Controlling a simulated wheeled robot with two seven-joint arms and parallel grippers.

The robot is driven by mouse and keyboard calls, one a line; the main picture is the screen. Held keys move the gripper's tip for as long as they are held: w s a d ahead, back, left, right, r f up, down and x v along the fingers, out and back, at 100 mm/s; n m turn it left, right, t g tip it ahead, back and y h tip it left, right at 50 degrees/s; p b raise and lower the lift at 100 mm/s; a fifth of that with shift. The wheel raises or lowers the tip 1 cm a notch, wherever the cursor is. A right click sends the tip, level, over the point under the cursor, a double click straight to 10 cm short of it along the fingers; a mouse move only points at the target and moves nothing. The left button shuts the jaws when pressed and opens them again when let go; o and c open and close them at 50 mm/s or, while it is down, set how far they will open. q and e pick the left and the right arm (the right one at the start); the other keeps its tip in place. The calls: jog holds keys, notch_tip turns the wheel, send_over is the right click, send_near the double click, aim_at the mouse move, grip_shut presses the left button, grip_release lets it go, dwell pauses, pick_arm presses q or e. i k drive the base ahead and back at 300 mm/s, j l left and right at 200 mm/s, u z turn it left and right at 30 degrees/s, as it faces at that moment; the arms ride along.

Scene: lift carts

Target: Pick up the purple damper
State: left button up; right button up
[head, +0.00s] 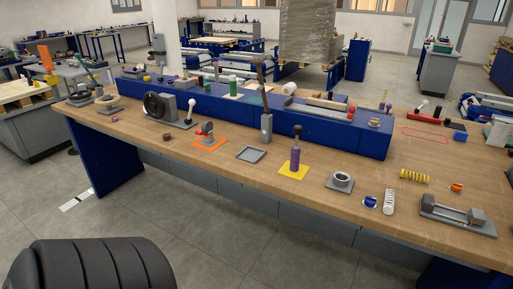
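The purple damper (295,155) stands upright on a yellow square (291,173) on the wooden workbench (225,165). It has a purple body with a thin dark rod and a dark knob on top. Nothing touches it from the sides. Neither of my grippers is in view.
A blue raised shelf (340,138) runs behind the damper. A grey square tray (251,154) lies to its left and a grey ring block (341,181) to its right. Springs, including a yellow one (415,176), lie farther right.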

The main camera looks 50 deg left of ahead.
aim_at(295, 152)
jog(key=u, duration=1.2)
